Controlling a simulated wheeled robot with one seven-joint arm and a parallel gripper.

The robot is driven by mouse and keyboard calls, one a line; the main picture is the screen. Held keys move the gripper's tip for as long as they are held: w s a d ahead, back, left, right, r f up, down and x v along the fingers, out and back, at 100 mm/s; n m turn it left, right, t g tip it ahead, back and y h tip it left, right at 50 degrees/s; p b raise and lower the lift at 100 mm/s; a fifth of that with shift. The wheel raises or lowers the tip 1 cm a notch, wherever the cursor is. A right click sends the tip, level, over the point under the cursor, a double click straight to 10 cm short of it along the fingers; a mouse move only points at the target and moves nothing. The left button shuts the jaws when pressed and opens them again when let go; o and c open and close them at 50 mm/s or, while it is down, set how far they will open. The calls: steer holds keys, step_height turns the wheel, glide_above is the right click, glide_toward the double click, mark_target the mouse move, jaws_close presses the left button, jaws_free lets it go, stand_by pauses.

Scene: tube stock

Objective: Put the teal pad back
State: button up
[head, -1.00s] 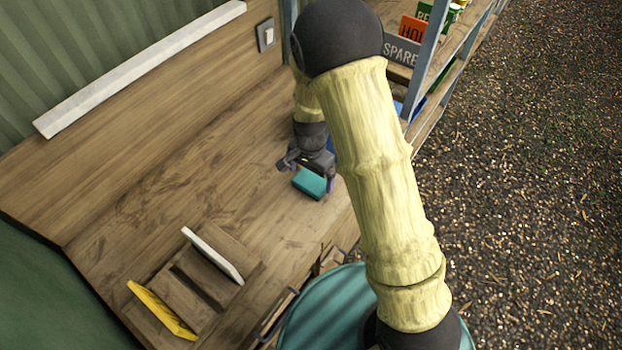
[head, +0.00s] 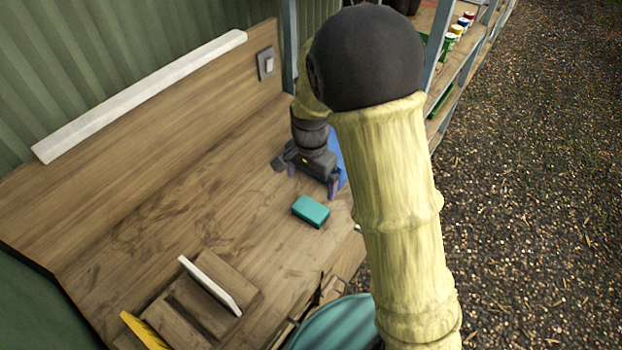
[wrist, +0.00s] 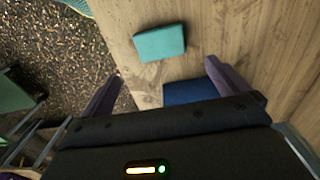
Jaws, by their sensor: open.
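The teal pad (head: 311,211) is a small flat block lying on the wooden bench near its front edge. It also shows in the wrist view (wrist: 160,43), beyond the fingertips and roughly between them. My gripper (head: 313,180) is open and empty, above and behind the pad in the head view, apart from it. A wooden rack (head: 222,266) with slots stands on the bench at lower left. A white panel (head: 210,286) stands upright in it, and a yellow panel (head: 144,331) is at its left end, cut by the frame.
A blue object (head: 341,168) is partly hidden behind my gripper; it shows below the pad in the wrist view (wrist: 190,91). A shelf with small cans (head: 458,30) stands at upper right. The bench middle (head: 190,205) is clear. Gravel lies at the right.

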steer(key=shift+s+a, duration=0.1)
steer(key=s+d+r+n+t, duration=0.1)
steer(key=s+d+r+n, duration=0.1)
steer(key=s+d, duration=0.4)
steer(key=s+d+r+n+t, duration=0.1)
steer(key=s+d+r+n, duration=0.2)
steer(key=s+d+n, duration=0.2)
steer(key=s+d, duration=0.1)
steer(key=d, duration=0.1)
steer(key=shift+d+r+n+t, duration=0.2)
steer(key=shift+d+n+t, duration=0.1)
steer(key=shift+d, duration=0.1)
steer(key=shift+s, duration=0.15)
stand_by(0.4)
